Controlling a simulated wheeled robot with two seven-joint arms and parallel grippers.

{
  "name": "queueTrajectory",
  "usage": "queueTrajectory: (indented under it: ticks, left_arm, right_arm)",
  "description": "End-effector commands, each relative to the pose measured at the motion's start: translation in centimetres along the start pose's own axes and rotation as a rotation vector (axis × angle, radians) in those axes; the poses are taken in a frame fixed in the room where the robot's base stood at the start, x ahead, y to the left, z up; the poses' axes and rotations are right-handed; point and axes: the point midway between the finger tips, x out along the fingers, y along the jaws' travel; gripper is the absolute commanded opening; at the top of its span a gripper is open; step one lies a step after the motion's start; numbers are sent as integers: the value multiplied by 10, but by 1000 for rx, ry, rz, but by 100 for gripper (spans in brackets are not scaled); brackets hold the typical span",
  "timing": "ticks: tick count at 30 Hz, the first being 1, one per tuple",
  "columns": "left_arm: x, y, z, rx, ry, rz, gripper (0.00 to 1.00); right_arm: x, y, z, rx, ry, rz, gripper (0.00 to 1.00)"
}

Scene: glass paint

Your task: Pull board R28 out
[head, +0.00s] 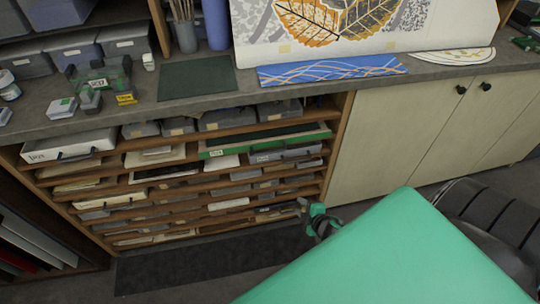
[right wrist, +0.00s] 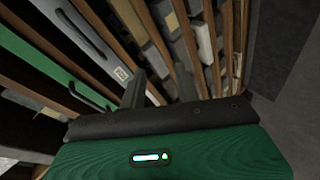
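A green-edged board (head: 265,140) lies in an upper slot of the wooden rack, with a small label at its left end that I cannot read for sure as R28. In the right wrist view a green board front (right wrist: 40,65) with a dark handle shows at the left, beside a grey front (right wrist: 80,38) with a handle and a small label. My right gripper (head: 312,216) is low in front of the rack's right end, apart from the boards. Its two dark fingers (right wrist: 160,88) stand apart with nothing between them. My left gripper is out of view.
The wooden rack (head: 340,130) holds several other boards and trays, including a white-fronted one (head: 70,148) at the upper left. Pale cupboard doors (head: 395,125) stand to its right. The countertop (head: 245,88) carries boxes, a dark mat and artwork. A dark mat (head: 190,262) lies on the floor.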

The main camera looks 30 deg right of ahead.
Motion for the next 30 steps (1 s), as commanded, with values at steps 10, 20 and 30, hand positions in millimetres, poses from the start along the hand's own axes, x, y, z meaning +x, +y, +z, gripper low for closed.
queueTrajectory:
  ticks: [10,20,30]
  left_arm:
    - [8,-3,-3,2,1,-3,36]
    - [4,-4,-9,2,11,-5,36]
    - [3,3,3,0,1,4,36]
  right_arm:
    - [-26,138,-70,-344,167,273,32]
    - [-5,153,-80,-360,174,289,32]
    - [47,166,-91,-357,174,288,32]
